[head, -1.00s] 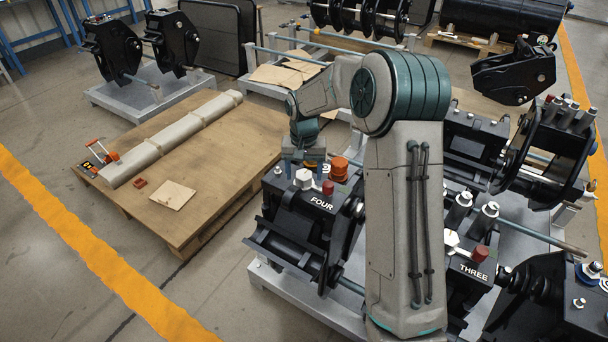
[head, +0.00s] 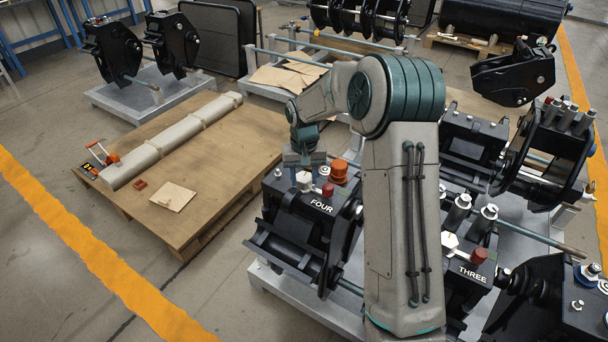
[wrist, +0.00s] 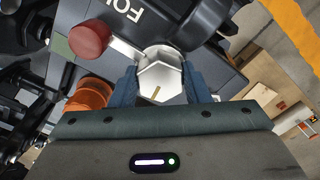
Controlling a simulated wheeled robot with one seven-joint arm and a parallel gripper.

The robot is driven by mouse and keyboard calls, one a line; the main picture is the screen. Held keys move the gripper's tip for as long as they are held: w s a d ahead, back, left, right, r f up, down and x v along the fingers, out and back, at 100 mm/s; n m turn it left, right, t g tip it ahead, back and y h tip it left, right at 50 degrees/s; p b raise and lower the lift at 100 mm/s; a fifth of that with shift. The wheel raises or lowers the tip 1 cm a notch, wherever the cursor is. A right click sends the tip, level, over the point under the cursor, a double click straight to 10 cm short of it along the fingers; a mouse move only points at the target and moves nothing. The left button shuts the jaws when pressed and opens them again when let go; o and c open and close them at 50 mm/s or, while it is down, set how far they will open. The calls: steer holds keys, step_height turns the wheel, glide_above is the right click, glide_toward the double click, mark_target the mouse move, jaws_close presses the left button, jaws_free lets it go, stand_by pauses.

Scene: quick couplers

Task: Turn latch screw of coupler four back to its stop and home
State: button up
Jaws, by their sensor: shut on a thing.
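Coupler four (head: 290,232) is a black block with white FOUR lettering on a grey stand, right of the pallet in the head view. Its latch screw (head: 304,182) is a silver hex head on its top; it also shows in the wrist view (wrist: 160,78), with a small yellowish mark on its face. My gripper (head: 304,172) reaches it from above. In the wrist view its blue fingers (wrist: 164,85) stand on both sides of the hex head and are shut on it. A red knob (wrist: 90,40) and an orange cap (wrist: 88,97) sit beside the screw.
Coupler three (head: 468,262), with its own hex screw and red knob, stands to the right beyond my arm. A wooden pallet (head: 230,150) with a wrapped long piece lies to the left. Open floor and a yellow line lie farther left.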

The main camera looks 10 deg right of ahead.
mark_target(304, 177)
steer(key=shift+n, duration=0.9)
steer(key=o, duration=1)
steer(key=shift+c, duration=0.2)
step_height(304, 177, up, 14)
steer(key=p, duration=0.1)
